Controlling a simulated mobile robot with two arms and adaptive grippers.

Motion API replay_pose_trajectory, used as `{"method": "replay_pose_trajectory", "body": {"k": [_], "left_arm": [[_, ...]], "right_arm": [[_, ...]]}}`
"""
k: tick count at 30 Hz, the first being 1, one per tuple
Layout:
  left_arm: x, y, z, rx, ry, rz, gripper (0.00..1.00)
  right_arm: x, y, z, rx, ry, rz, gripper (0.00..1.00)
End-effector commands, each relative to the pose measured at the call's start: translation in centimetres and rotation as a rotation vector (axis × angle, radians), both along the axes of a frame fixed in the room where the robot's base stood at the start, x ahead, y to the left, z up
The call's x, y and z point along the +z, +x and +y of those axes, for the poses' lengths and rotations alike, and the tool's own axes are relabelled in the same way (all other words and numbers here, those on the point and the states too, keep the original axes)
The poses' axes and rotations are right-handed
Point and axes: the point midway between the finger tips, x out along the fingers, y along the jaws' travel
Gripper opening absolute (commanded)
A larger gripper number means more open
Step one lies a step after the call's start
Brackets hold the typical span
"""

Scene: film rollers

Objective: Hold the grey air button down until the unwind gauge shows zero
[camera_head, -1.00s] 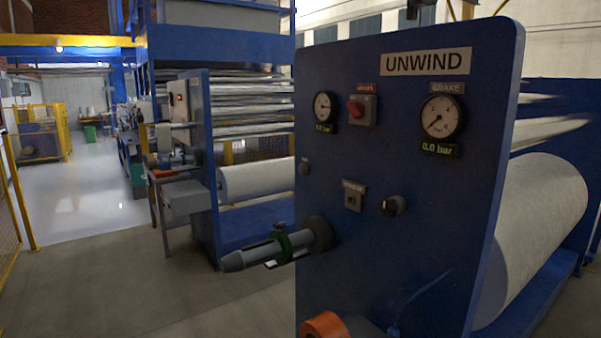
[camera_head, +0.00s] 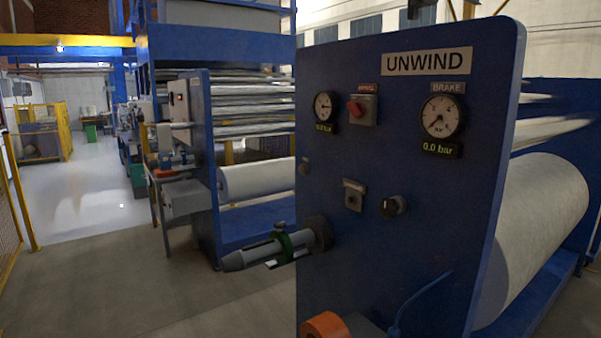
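The blue unwind panel (camera_head: 430,240) stands close in front, with an "UNWIND" sign (camera_head: 425,63) at its top. A small gauge (camera_head: 325,106) sits at its upper left, with a green digital readout (camera_head: 324,128) below that seems to show 0.0 bar; its needle is too small to read surely. A small grey plate with a button (camera_head: 353,195) sits mid-panel, its label too small to read. I cannot tell whether this is the air button or whether it is pressed. Nothing visibly touches it. Neither gripper is in view.
A red button (camera_head: 355,109) on a grey box, the brake gauge (camera_head: 442,117) reading 0.0 bar and a black knob (camera_head: 393,206) share the panel. A grey shaft end (camera_head: 247,257) with a green ring juts left. An orange-ended cylinder (camera_head: 326,326) sits below. Floor at left is open.

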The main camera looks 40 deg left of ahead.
Motion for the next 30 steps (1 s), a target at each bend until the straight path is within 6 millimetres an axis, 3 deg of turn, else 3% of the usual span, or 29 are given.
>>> {"method": "replay_pose_trajectory", "body": {"k": [1,7,30], "left_arm": [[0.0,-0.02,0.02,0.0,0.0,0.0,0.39],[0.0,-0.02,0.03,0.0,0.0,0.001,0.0],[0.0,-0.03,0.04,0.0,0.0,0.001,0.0]], "right_arm": [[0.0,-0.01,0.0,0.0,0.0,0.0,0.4],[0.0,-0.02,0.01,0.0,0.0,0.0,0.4],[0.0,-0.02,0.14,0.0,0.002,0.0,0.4]]}}
